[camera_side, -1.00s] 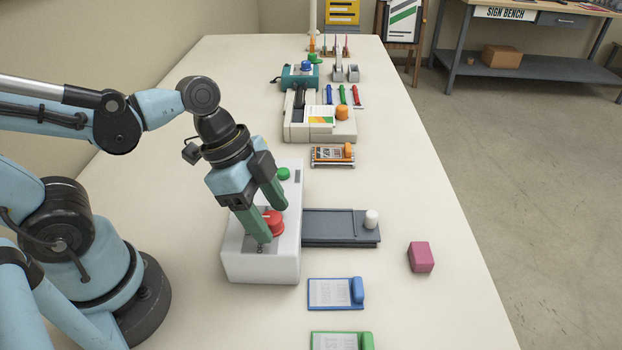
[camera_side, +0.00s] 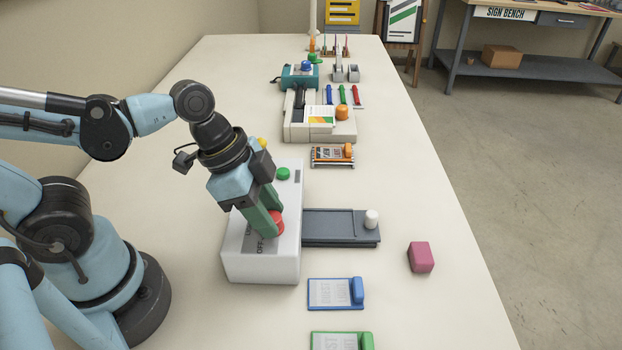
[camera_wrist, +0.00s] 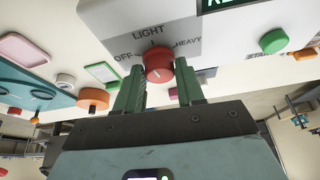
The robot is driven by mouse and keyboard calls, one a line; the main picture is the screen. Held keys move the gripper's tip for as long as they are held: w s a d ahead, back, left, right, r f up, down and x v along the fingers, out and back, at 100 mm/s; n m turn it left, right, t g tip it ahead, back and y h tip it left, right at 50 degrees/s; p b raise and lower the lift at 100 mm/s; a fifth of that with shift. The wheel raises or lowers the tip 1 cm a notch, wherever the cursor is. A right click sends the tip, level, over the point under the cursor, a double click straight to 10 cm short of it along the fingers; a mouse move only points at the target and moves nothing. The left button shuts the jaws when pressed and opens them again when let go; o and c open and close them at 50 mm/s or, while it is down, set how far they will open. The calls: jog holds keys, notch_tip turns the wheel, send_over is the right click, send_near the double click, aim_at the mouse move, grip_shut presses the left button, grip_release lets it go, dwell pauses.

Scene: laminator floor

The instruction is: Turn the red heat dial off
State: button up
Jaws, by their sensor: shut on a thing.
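The red heat dial (camera_side: 277,224) sits on top of the white laminator (camera_side: 262,266). My gripper (camera_side: 268,222) reaches down from above with its green fingers shut on the dial, one on each side. In the wrist view the dial (camera_wrist: 158,62) shows between the green fingers of my gripper (camera_wrist: 160,84). The labels OFF, LIGHT and HEAVY are printed around it, with LIGHT in the middle. I cannot tell for sure which label the dial points at.
A green button (camera_side: 283,173) is on the laminator behind the dial. A grey tray (camera_side: 325,229) with a white knob (camera_side: 371,219) juts out to the right. A blue clipboard (camera_side: 330,293) and a pink block (camera_side: 421,257) lie nearby. The right table strip is mostly clear.

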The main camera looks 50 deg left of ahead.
jog(key=n, duration=0.2)
jog(key=n+t+y, duration=0.1)
jog(key=n, duration=0.2)
jog(key=shift+s+d+y, duration=0.1)
jog(key=shift+d+y, duration=0.1)
jog(key=shift+y, duration=0.1)
jog(key=shift+n+t+y, duration=0.3)
jog(key=shift+n+y, duration=0.6)
jog(key=shift+n, duration=1.5)
jog(key=o, duration=1)
jog(key=shift+r, duration=0.1)
jog(key=shift+v, duration=5.9)
